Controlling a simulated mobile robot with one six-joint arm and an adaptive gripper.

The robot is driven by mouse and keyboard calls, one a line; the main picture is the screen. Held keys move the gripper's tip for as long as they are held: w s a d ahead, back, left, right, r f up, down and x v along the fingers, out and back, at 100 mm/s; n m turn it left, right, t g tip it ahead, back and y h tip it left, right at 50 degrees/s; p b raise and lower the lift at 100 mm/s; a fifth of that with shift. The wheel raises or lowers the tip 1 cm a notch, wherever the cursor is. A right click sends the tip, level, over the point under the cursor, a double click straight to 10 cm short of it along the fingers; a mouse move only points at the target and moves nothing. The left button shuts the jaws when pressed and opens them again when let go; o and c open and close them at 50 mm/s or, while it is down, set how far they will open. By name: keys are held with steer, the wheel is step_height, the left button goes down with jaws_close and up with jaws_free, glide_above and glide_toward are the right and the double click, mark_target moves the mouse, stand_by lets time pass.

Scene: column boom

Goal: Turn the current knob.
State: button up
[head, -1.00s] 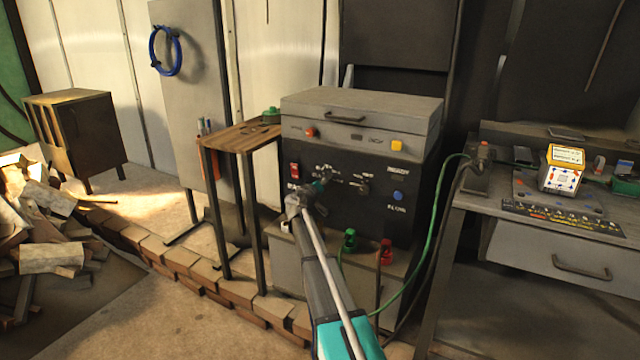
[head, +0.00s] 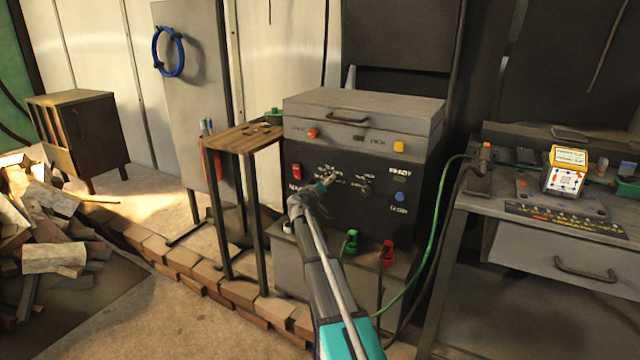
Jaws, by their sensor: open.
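The welding machine (head: 400,155) is a grey box with a black front panel, standing at the middle of the head view. A small pale knob (head: 366,187) shows on the panel, right of my gripper. I cannot read the label to tell whether it is the current knob. My gripper (head: 331,178) is open in front of the panel, left of that knob. The gripper and wrist hide part of the panel, and any knob behind them is not clearly visible. I cannot tell whether the fingers touch anything.
The panel also has a red switch (head: 296,172) and a blue button (head: 400,197). Green (head: 350,243) and red (head: 387,252) clamps sit below it. A small wooden-topped table (head: 240,138) stands close on the left, a grey workbench (head: 545,215) on the right.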

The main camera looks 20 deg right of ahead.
steer(key=s+a+f+m+g+y, duration=0.1)
steer(key=s+a+f+g+y, duration=0.1)
steer(key=s+a+f, duration=0.35)
steer(key=s+a+f+g+y, duration=0.2)
steer(key=s+f+g, duration=0.1)
steer(key=s, duration=0.6)
steer(key=s+a+f+m+g+y, duration=0.1)
steer(key=s+a+f+g+y, duration=0.1)
steer(key=s+a+f, duration=0.4)
steer(key=s+a+f+n+g+y, duration=0.2)
steer(key=s+a+y, duration=0.2)
steer(key=s+a, duration=0.55)
steer(key=s+a+f+n+g+y, duration=0.15)
steer(key=s+a+y, duration=0.35)
steer(key=s, duration=0.7)
step_height(320, 180, up, 32)
steer(key=p, duration=3.3)
steer(key=shift+w+a+g+h, duration=0.25)
steer(key=shift+a+g+h, duration=0.05)
steer(key=shift+a+g, duration=0.15)
